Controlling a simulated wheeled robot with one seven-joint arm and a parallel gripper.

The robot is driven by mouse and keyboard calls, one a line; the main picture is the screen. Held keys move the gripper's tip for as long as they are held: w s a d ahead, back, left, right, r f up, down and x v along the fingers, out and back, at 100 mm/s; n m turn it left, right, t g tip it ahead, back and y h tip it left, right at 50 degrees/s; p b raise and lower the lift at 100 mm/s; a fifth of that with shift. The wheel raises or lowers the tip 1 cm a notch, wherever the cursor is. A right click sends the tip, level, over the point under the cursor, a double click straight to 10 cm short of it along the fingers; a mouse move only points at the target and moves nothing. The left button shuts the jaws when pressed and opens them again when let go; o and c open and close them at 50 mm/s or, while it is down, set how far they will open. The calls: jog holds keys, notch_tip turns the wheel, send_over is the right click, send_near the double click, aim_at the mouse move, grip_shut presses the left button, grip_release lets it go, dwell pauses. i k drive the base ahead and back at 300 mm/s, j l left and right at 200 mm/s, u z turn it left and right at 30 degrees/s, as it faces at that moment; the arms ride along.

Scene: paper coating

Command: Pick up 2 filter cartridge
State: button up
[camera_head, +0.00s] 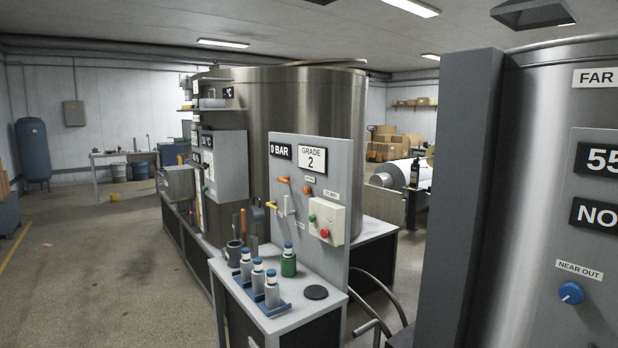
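A panel sign reading "GRADE 2" (312,159) is above the bench. My gripper is not in view.
The bench top (311,303) also holds a dark round disc (316,292) and a grey cup with tools (234,253). A grey panel (300,235) with levers and buttons rises behind. A dark post (470,200) stands at right. Floor at left is open.

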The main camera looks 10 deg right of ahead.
aim_at(258, 273)
jog(key=i+j+z, duration=0.25)
jog(key=j, duration=0.7)
jog(key=j+z, duration=0.25)
jog(key=j, duration=0.7)
jog(key=j+z, duration=0.25)
jog(key=j, duration=0.75)
jog(key=k+j+z, duration=0.25)
jog(key=j, duration=0.7)
jog(key=i+j, duration=0.05)
jog(key=i, duration=0.05)
